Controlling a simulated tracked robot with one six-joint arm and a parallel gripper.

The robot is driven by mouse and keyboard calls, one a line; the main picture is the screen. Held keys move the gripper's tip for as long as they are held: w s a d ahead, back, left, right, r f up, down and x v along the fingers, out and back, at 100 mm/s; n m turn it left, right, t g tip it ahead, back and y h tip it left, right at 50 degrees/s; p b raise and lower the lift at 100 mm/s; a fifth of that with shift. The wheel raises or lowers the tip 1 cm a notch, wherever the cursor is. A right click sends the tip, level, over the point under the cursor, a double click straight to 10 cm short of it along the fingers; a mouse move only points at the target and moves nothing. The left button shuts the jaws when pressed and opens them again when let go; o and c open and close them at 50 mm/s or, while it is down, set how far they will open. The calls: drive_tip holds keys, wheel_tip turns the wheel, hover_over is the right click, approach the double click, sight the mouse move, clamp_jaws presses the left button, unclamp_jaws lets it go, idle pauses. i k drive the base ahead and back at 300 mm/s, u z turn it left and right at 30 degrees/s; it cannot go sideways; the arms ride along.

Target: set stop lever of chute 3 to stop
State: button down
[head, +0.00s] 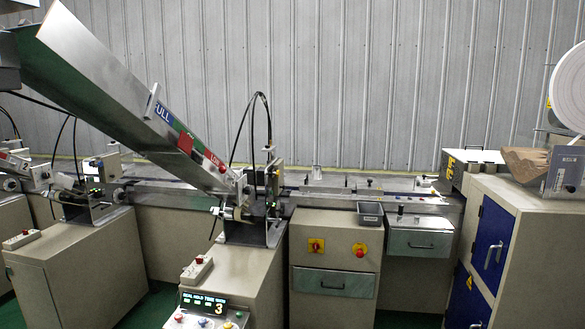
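The steel chute (120,95) slopes down from the upper left to a feeder head (262,190) on a beige cabinet (225,265). A display (203,303) with a large 3 sits at the front of this cabinet. The chute side carries a coloured strip with a blue FULL label (163,110) and a red LOW label (214,160). A small metal tab (152,101) stands up from the chute near FULL. A small metal part with a knob (228,212) sits at the chute's lower end. I cannot tell which part is the stop lever or its setting. My gripper is not in view.
Another feeder unit (95,185) stands at left. A conveyor bed (330,190) runs behind the cabinets. A cabinet with blue doors (492,240) and a white roll (568,90) stand at right. Green floor shows at bottom.

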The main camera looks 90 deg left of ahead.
sight(222, 170)
drive_tip(key=u, duration=2.5)
drive_tip(key=i, duration=2.65)
drive_tip(key=u, duration=0.05)
